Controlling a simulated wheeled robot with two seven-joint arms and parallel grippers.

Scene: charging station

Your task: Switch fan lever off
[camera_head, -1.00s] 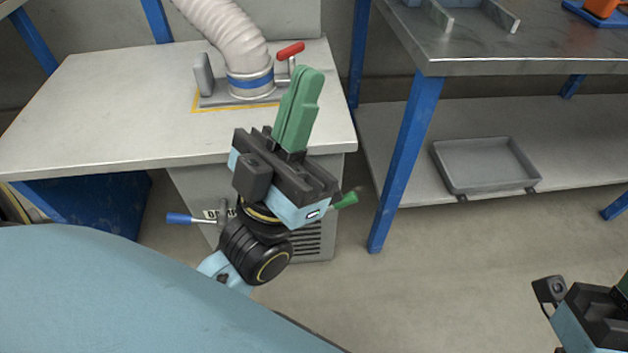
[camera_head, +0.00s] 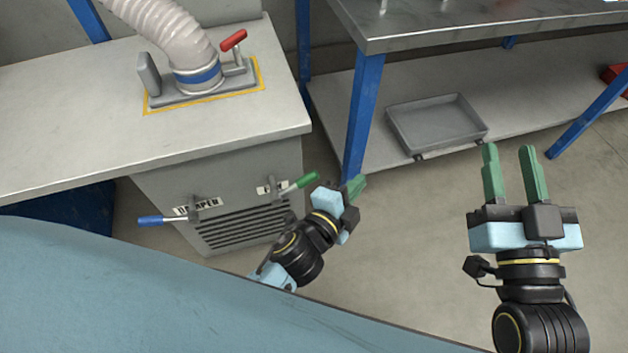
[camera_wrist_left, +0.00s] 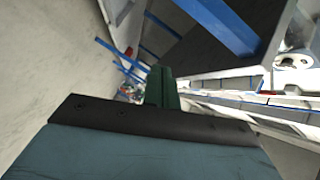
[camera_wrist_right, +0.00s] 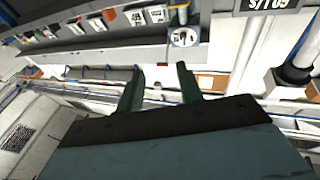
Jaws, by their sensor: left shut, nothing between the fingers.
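The fan lever is the green-handled lever (camera_head: 300,182) on the front of the grey cabinet, beside a partly hidden label. Its handle points to the right and slightly up. A blue-handled lever (camera_head: 152,221) sits at the left of the same panel, by a label that seems to read DAMPER. My left gripper (camera_head: 357,185) is shut and empty, just right of the green handle in the head view; I cannot tell whether they touch. Its shut fingers also show in the left wrist view (camera_wrist_left: 162,86). My right gripper (camera_head: 508,162) is open and empty at the right, far from the levers.
The grey cabinet (camera_head: 225,160) has a slatted vent under the levers. A hose (camera_head: 165,30) and red-handled lever (camera_head: 233,40) stand on the white tabletop (camera_head: 60,120) above. A blue table leg (camera_head: 362,115) and a grey tray (camera_head: 437,125) on a low shelf lie beyond my left gripper.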

